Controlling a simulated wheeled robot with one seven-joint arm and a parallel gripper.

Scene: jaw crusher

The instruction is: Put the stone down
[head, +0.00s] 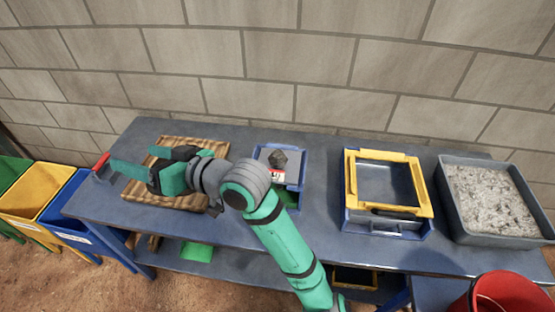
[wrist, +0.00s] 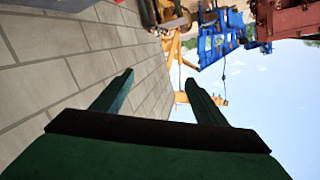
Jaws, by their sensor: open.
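My gripper (head: 132,158) is at the left, over the wooden board, well apart from the stone. Its fingers point left and are spread open. The wrist view also shows my gripper (wrist: 157,79) with nothing between its two fingers. The stone does not show in the wrist view.
The blue table (head: 325,228) also carries a wooden board (head: 185,142), a yellow-framed blue box (head: 432,190) and a grey tray of gravel (head: 490,200). A red bucket (head: 505,295) stands front right. Coloured bins, one yellow (head: 32,195), stand left. A block wall (head: 270,60) rises behind.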

